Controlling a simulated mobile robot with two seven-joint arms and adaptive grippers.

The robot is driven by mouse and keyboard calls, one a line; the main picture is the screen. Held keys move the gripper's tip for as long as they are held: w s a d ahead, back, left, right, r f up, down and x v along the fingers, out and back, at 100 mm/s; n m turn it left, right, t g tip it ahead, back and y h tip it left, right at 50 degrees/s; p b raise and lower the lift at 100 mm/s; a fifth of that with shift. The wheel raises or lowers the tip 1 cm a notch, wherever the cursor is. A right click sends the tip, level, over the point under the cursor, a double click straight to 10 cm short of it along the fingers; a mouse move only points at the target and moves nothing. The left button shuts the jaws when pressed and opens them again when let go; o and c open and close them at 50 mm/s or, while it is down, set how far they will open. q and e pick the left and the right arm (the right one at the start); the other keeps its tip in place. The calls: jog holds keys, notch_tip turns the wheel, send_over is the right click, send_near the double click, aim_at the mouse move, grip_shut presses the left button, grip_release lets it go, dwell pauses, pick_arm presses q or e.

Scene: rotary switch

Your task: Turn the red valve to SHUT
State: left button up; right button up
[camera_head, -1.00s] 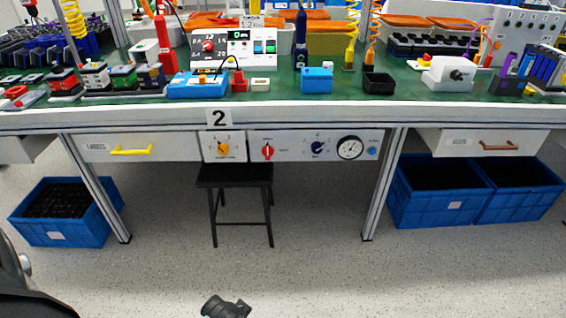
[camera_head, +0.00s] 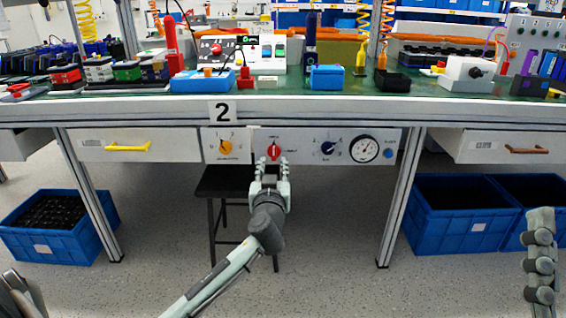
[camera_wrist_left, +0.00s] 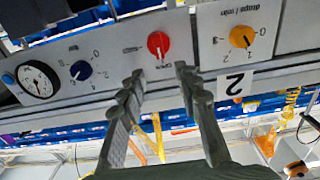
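The red valve (camera_head: 274,152) is a round red knob on the white panel under the table edge. My left gripper (camera_head: 270,162) is open in front of and just below the valve. In the left wrist view its two fingers (camera_wrist_left: 160,74) are spread with nothing between them, and the valve lies beyond the tips, apart from them as far as I can tell.
A yellow knob (camera_head: 225,147) is left of the valve; a blue knob (camera_head: 328,148) and a round gauge (camera_head: 364,149) are right of it. Drawers with yellow (camera_head: 128,147) and brown (camera_head: 527,150) handles flank the panel. A black stool (camera_head: 224,181) stands below.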

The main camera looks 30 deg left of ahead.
aim_at(274, 151)
pick_arm(q)
jog(key=x, duration=0.7)
jog(key=shift+c, duration=0.6)
grip_shut()
